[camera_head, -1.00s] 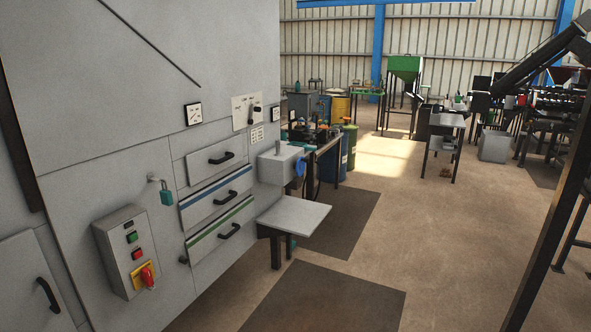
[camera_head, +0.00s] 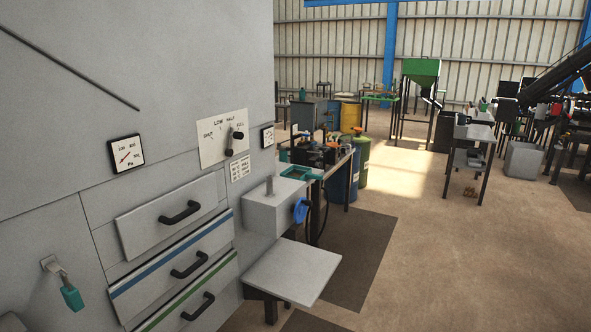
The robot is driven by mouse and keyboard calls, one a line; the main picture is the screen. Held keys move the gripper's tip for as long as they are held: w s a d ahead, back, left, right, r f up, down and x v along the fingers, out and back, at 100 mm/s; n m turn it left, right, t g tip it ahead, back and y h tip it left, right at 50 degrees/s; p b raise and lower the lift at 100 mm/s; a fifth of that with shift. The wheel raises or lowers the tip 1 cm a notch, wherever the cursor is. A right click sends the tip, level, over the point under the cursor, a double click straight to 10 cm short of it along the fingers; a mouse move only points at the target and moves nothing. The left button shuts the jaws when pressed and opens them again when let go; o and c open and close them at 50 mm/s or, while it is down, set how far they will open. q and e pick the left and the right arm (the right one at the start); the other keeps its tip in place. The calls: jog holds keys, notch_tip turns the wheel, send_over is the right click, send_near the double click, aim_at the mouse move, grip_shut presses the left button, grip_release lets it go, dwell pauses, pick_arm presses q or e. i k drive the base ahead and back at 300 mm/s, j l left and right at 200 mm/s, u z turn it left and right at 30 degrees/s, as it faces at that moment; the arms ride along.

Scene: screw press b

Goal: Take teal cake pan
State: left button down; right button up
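A shallow teal thing (camera_head: 301,172), which looks like the teal cake pan, lies on the bench (camera_head: 333,166) just past the end of the grey machine. It is small in view, partly behind the grey box with the blue handle, and its inside is hard to make out. Neither of my grippers is in view.
Barrels (camera_head: 362,162) stand behind the bench. Open floor (camera_head: 440,250) lies right.

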aim_at(302, 174)
jog(key=i+l, duration=0.1)
jog(key=i, duration=0.45)
jog(key=i+l+u, duration=0.1)
jog(key=i, duration=0.5)
jog(key=i+l, duration=0.1)
jog(key=i, duration=0.45)
jog(key=l+u, duration=0.1)
jog(key=u, duration=0.2)
jog(key=i+l+u, duration=0.1)
jog(key=u, duration=0.2)
jog(key=l+u, duration=0.4)
jog(key=l, duration=0.85)
jog(key=l+u, duration=0.4)
jog(key=l, duration=0.85)
